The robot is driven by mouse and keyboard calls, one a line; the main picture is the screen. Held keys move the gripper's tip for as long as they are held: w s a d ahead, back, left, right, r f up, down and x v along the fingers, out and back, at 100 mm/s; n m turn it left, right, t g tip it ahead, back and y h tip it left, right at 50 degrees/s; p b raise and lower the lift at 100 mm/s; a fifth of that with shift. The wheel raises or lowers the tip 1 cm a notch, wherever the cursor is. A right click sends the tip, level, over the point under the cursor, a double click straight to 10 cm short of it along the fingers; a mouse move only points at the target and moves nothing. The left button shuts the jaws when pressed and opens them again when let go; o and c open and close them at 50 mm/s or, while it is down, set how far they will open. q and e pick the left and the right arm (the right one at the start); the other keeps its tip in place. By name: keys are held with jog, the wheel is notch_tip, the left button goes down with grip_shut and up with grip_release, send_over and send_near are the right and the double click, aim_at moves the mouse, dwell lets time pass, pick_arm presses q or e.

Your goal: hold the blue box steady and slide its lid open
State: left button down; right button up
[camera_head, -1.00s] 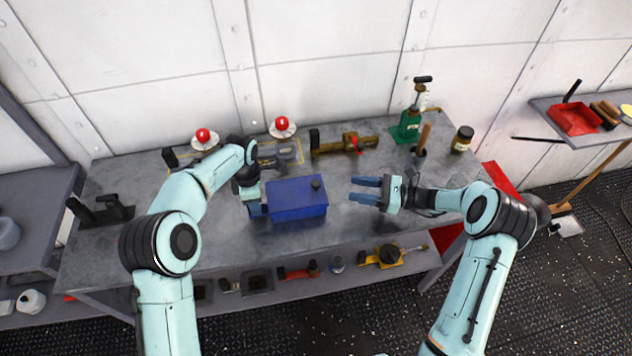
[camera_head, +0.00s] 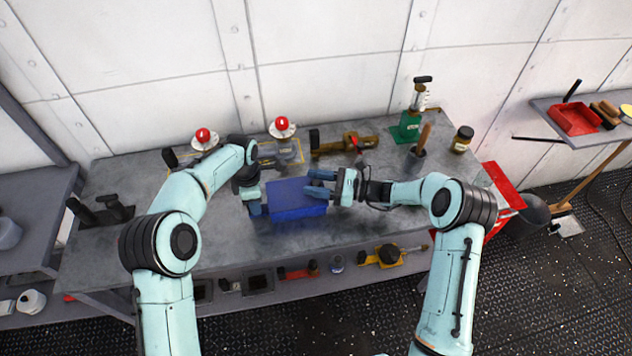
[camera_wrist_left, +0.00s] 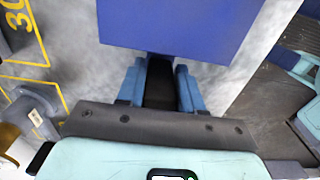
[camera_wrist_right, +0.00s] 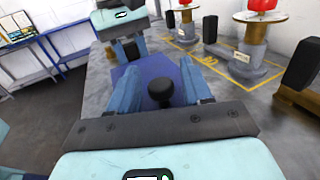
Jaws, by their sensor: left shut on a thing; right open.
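The blue box (camera_head: 298,208) sits on the grey workbench, its lid (camera_wrist_right: 148,70) on top. A dark round knob (camera_wrist_right: 160,90) stands on the lid. My left gripper (camera_head: 255,208) is at the box's left side, shut on a dark part (camera_wrist_left: 160,82) between its fingers, seemingly the box's handle. The box also shows in the left wrist view (camera_wrist_left: 180,25). My right gripper (camera_head: 318,183) is open over the lid's right end, its fingers on either side of the knob. In the head view these fingers hide the knob. Whether they touch it I cannot tell.
Two red-topped fixtures (camera_head: 281,130) and a brass tool (camera_head: 342,145) stand behind the box. A green jack (camera_head: 409,125), a wooden-handled tool (camera_head: 423,138) and a dark jar (camera_head: 462,139) are at the back right. The bench in front of the box is clear.

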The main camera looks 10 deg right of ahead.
grip_shut()
pick_arm(q)
jog(key=shift+a, duration=0.1)
pick_arm(e)
jog(key=d, duration=1)
jog(key=shift+d, duration=0.35)
grip_release()
jog(key=shift+s, duration=0.1)
jog(key=v, duration=1.2)
